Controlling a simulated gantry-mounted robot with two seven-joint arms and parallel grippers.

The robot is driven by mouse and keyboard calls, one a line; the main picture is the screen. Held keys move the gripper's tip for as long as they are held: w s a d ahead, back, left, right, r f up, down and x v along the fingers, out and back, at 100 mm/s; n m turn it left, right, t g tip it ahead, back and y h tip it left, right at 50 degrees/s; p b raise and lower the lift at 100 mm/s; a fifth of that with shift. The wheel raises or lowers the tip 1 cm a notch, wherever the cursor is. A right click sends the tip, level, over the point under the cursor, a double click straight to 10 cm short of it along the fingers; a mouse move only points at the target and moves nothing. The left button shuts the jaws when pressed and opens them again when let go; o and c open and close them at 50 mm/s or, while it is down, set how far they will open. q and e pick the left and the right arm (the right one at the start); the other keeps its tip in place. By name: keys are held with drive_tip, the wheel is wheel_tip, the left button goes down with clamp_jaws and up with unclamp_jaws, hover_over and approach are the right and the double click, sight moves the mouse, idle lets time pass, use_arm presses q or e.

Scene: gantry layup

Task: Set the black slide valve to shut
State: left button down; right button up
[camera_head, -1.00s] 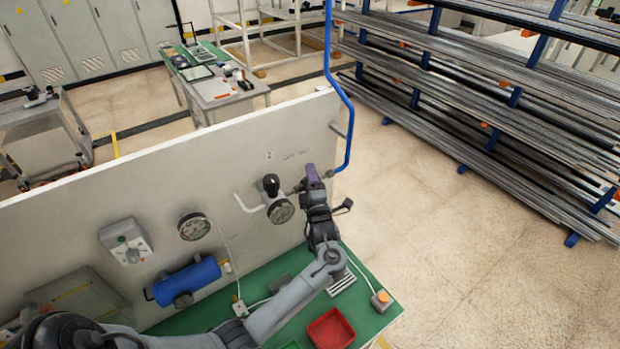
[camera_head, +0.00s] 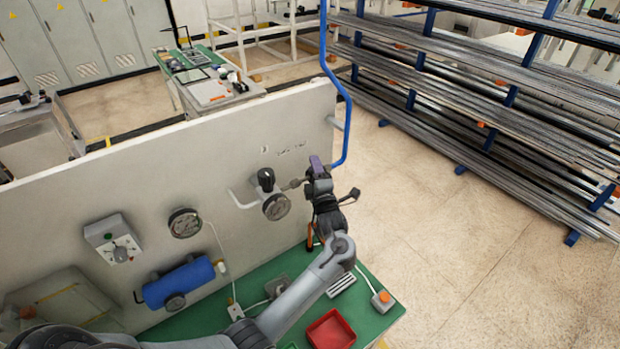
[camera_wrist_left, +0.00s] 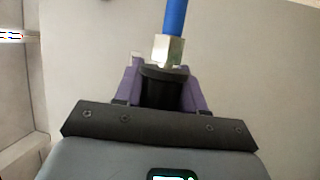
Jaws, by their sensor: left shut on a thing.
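The black slide valve (camera_wrist_left: 160,92) is a dark sleeve below a metal hex fitting (camera_wrist_left: 168,50) and the blue pipe (camera_wrist_left: 175,17) in the left wrist view. My left gripper (camera_head: 316,164) is at the pipe run near the right end of the upright panel. Its purple fingers (camera_wrist_left: 160,85) stand on either side of the black sleeve and are shut on it. In the head view the gripper hides the sleeve. A short metal fitting (camera_head: 294,184) shows just left of the gripper. My right gripper is out of view.
The pale panel (camera_head: 130,180) carries a black-knobbed valve (camera_head: 266,180), a round gauge (camera_head: 276,207), another gauge (camera_head: 185,222), a switch box (camera_head: 112,238) and a blue cylinder (camera_head: 180,282). A red tray (camera_head: 331,330) lies on the green bench (camera_head: 365,325). The floor right of the bench is clear.

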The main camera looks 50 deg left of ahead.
use_arm(q)
drive_tip(key=shift+w+d+f, duration=0.1)
drive_tip(key=shift+w+f, duration=0.05)
drive_tip(key=shift+f, duration=0.05)
drive_tip(key=c, duration=0.9)
unclamp_jaws()
drive_tip(key=shift+c, duration=0.2)
drive_tip(key=shift+o, duration=0.9)
drive_tip(key=shift+w, duration=0.1)
drive_tip(key=shift+w+r, duration=0.1)
drive_tip(key=shift+r, duration=0.05)
drive_tip(key=shift+d, duration=0.1)
drive_tip(key=b+v, duration=0.3)
drive_tip(key=v, duration=0.7)
drive_tip(key=shift+s+d, duration=0.3)
